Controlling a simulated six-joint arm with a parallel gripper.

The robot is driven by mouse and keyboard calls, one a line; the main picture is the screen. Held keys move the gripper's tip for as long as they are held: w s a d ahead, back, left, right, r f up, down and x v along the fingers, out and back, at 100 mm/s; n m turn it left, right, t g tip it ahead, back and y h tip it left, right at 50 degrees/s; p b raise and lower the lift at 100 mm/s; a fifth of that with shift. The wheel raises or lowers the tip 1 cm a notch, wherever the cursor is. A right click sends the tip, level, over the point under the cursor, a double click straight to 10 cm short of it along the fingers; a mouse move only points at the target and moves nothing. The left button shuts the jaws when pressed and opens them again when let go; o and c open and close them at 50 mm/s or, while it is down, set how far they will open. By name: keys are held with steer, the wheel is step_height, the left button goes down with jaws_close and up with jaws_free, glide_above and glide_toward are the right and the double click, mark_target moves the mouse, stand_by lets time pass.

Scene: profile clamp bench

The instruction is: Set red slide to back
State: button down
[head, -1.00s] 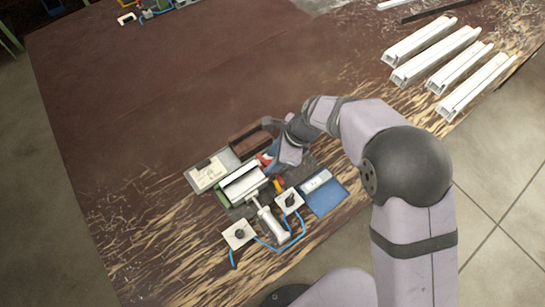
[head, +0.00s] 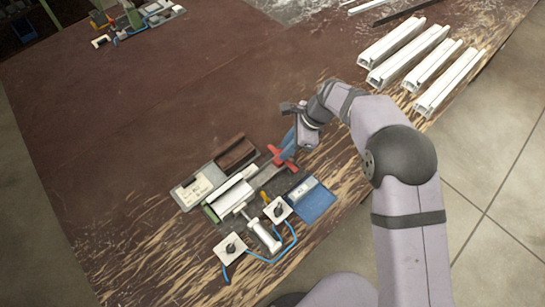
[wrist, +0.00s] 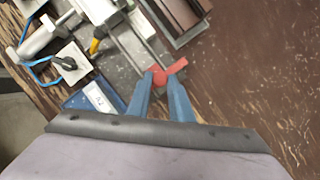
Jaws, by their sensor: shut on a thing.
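The red slide (head: 277,152) sits at the upper right end of the clamp fixture's grey base (head: 262,184), apart from the white profile (head: 233,196). In the wrist view the red slide (wrist: 178,67) lies at the near end of two thin rails (wrist: 138,46). My gripper (head: 285,155) comes down on it from the upper right. Its two blue fingers (wrist: 159,79) are shut on a round red part of the slide. The fingers hide some of the slide's near side.
A brown block (head: 237,153) in a grey tray lies beside the base. A blue tray (head: 318,206) and switch boxes with blue hoses (head: 278,210) are in front. Several white profiles (head: 392,42) lie at the upper right.

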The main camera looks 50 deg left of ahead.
steer(key=shift+w+r, duration=0.1)
steer(key=shift+w, duration=0.4)
steer(key=c, duration=1.6)
jaws_free()
steer(key=shift+w, duration=0.1)
steer(key=shift+b+v, duration=1.35)
steer(key=shift+v, duration=2.3)
